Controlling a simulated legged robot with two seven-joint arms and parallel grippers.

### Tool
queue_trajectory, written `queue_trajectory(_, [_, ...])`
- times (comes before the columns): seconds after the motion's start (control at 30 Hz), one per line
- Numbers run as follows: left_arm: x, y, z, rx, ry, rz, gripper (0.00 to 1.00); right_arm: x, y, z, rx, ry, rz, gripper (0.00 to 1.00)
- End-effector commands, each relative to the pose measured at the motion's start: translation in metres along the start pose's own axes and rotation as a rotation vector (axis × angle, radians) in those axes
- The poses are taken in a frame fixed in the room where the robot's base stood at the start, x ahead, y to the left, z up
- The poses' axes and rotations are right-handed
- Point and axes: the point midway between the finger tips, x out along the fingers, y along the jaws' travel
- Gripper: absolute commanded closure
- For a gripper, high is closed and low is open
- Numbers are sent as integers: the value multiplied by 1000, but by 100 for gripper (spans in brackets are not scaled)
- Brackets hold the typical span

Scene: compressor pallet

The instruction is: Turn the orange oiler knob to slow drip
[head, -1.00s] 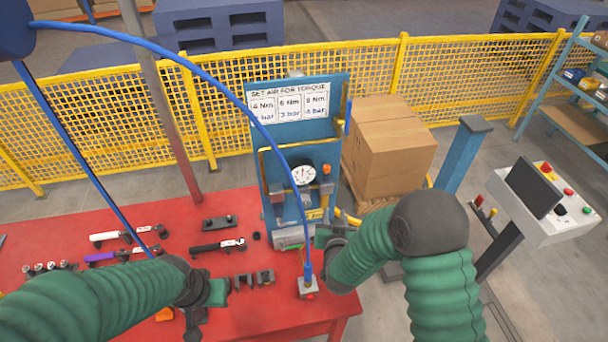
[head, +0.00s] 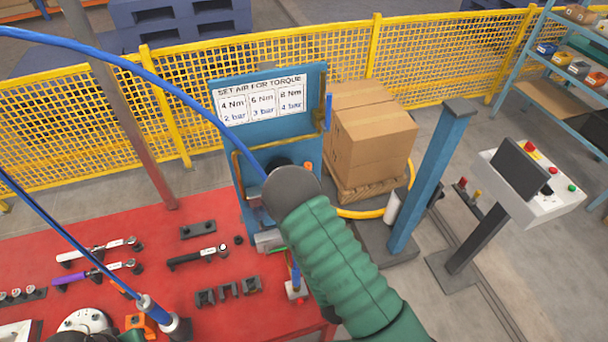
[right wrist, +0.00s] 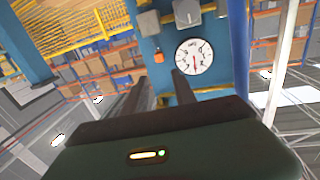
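The blue air panel (head: 318,88) stands at the table's back edge. A small orange knob (head: 308,168) shows at its right side, just above my right arm. In the right wrist view the orange knob (right wrist: 159,57) sits on the blue panel, left of the round white gauge (right wrist: 193,58). My right gripper (right wrist: 161,79) has its two dark fingers apart, with nothing seen between them. The knob appears beyond the fingertips, between them in the picture; the distance is hard to tell. In the head view my right arm hides the gripper and the gauge.
The red table (head: 120,225) holds torque wrenches (head: 100,250) and dark blocks (head: 228,290). A blue hose (head: 190,85) arches in front of the panel. Cardboard boxes (head: 372,140), a blue post (head: 430,180) and a control console (head: 530,190) stand to the right.

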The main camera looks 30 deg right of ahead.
Motion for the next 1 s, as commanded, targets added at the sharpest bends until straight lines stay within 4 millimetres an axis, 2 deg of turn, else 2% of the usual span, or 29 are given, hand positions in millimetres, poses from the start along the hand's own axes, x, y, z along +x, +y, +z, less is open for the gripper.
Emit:
queue_trajectory(0.03, [9, 0, 2, 0, 0, 0, 100, 7, 4, 0, 5, 15, 7, 68])
queue_trajectory(0.27, [31, 0, 7, 0, 0, 0, 100, 34, 3, 0, 5, 17, 6, 68])
queue_trajectory(0.4, [68, 0, 16, 0, 0, 0, 100, 50, 0, 6, 1, 23, -3, 68])
queue_trajectory(0.57, [99, 0, 24, 0, 0, 0, 100, 63, 0, 4, -2, 22, -5, 68])
queue_trajectory(0.7, [126, 0, 30, 0, 0, 0, 100, 91, -1, 3, -2, 22, -3, 68])
queue_trajectory(0.8, [103, 0, 24, 0, -1, 0, 100, 112, -1, -10, -2, 11, -3, 68])
queue_trajectory(1.0, [95, 0, 22, 0, 1, 0, 100, 141, 0, -8, -3, 11, -3, 68])
